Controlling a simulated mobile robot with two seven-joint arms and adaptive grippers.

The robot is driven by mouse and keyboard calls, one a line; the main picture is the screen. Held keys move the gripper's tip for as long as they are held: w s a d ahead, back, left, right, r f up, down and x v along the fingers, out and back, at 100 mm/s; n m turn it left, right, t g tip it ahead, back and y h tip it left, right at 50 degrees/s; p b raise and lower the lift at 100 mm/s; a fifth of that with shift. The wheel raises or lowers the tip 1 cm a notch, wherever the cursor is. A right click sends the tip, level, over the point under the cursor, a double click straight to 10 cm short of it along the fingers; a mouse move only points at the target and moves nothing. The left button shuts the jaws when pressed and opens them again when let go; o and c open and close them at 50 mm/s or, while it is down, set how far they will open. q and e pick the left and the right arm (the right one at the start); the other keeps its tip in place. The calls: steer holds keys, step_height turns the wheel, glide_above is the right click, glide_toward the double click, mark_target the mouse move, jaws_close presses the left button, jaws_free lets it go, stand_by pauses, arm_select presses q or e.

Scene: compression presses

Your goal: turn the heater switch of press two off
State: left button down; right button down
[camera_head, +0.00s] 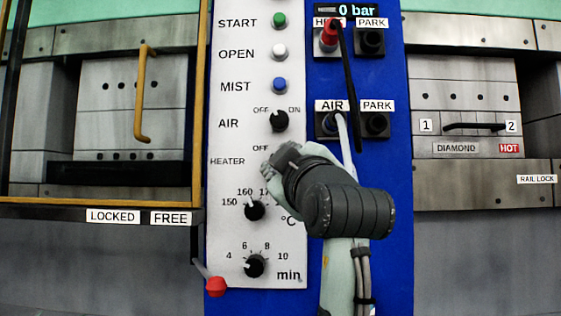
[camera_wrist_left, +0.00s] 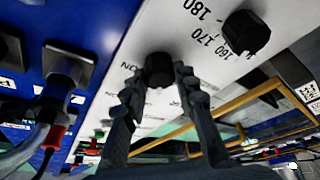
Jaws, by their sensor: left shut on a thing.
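The white control panel (camera_head: 235,180) carries a HEATER label with OFF above the switch. The heater switch is hidden in the head view behind my left gripper (camera_head: 277,160). In the left wrist view, the black knob of the heater switch (camera_wrist_left: 159,69) sits between the two fingertips of my left gripper (camera_wrist_left: 158,82), which is shut on it. An ON label shows beside the knob there. Which way the knob points cannot be told. My right gripper is in neither view.
The air switch (camera_head: 279,121) is just above my gripper. The temperature knob (camera_head: 254,210) and the minutes knob (camera_head: 254,266) are below. Hose fittings AIR (camera_head: 330,124) and PARK (camera_head: 376,124) are to the right. A red-knobbed lever (camera_head: 215,286) is at lower left.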

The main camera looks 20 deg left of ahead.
arm_select(q)
steer(key=shift+r, duration=0.1)
steer(key=c, duration=1.2)
jaws_free()
steer(key=shift+s, duration=0.1)
steer(key=v, duration=1.2)
